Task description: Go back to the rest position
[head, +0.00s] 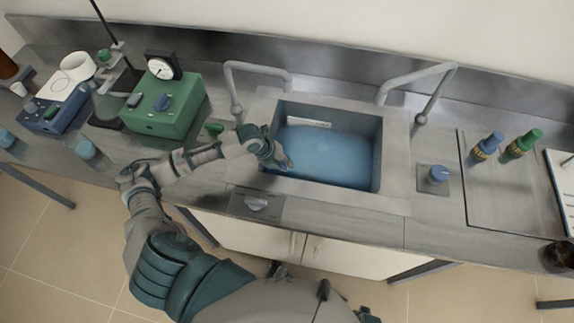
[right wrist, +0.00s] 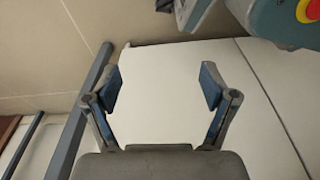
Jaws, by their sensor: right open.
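My left arm reaches in from the lower left in the head view. My left gripper (head: 282,158) is over the left edge of the sink basin (head: 376,160), at the side of the blue water (head: 325,150). Its fingers are small and partly hidden by the wrist, so I cannot tell whether they are open. My right gripper (right wrist: 161,88) is open in the right wrist view, with its two blue-padded fingers wide apart and nothing between them. It faces a white panel (right wrist: 180,65), and tan floor tiles show to the left.
Two curved taps (head: 232,95) (head: 424,95) stand behind the sink. A green box device (head: 165,110) and a blue one (head: 52,112) are on the left counter. Blue-capped (head: 487,148) and green-capped (head: 521,145) bottles stand on the right. White cabinet doors (head: 340,258) are below the counter.

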